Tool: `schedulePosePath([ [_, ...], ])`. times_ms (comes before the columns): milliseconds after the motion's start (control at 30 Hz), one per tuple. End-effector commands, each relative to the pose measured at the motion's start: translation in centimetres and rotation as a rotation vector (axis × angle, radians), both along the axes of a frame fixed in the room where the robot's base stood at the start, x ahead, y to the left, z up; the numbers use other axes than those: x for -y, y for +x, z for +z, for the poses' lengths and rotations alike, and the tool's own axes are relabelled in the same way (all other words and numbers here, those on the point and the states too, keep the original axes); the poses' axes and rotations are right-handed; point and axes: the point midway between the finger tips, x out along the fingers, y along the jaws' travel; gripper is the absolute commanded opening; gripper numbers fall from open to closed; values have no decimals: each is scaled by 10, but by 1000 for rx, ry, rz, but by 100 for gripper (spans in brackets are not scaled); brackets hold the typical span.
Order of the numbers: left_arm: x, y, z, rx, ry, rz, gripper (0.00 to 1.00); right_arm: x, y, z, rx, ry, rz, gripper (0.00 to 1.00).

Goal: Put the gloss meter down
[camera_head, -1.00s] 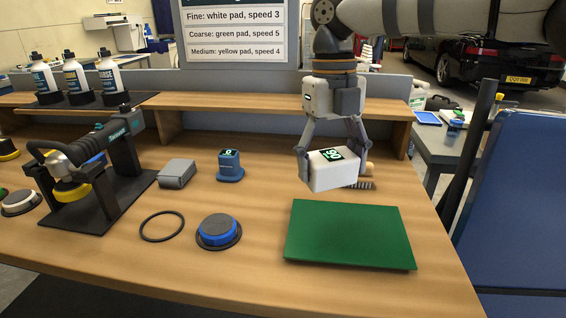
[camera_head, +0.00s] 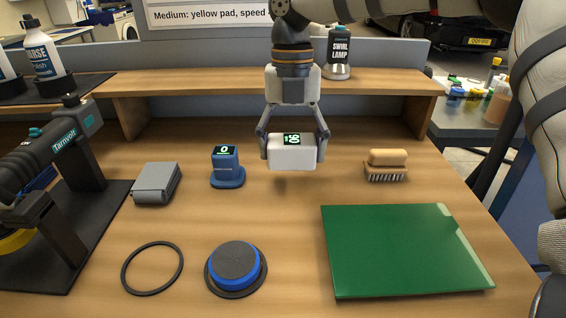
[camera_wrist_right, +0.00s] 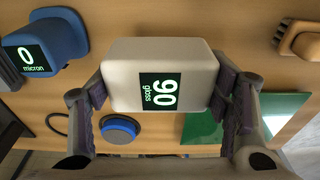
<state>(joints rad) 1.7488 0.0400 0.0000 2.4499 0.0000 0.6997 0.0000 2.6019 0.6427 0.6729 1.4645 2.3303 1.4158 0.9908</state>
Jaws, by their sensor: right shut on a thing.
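The gloss meter is a white block (camera_head: 292,158) with a dark display reading 90 in green-white digits. My right gripper (camera_head: 292,150) is shut on it, one finger on each side. In the head view it is between the blue gauge and the brush, over the wooden bench (camera_head: 290,230). My left gripper is not in view.
A polisher (camera_head: 50,160) stands left. A shelf (camera_head: 200,84) runs behind. Bare wood lies in front of the meter.

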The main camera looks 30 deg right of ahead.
Motion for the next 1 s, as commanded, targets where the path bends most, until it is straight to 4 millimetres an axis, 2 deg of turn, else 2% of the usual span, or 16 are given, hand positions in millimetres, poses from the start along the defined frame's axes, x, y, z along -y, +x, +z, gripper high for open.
schedulePosePath([
  [200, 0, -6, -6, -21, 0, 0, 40, 5, 16, -19, 2, 0, -1, 41],
  [367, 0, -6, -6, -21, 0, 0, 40, 5, 14, -44, 6, 1, 1, 41],
  [700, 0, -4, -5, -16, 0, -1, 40, 5, 14, -47, 10, 1, -1, 41],
  [733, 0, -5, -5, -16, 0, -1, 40, 5, 14, -47, 10, 1, -1, 77],
  [800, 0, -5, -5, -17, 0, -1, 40, 5, 14, -47, 9, 1, -1, 90],
  [1000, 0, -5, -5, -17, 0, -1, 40, 5, 14, -47, 9, 1, -1, 90],
])
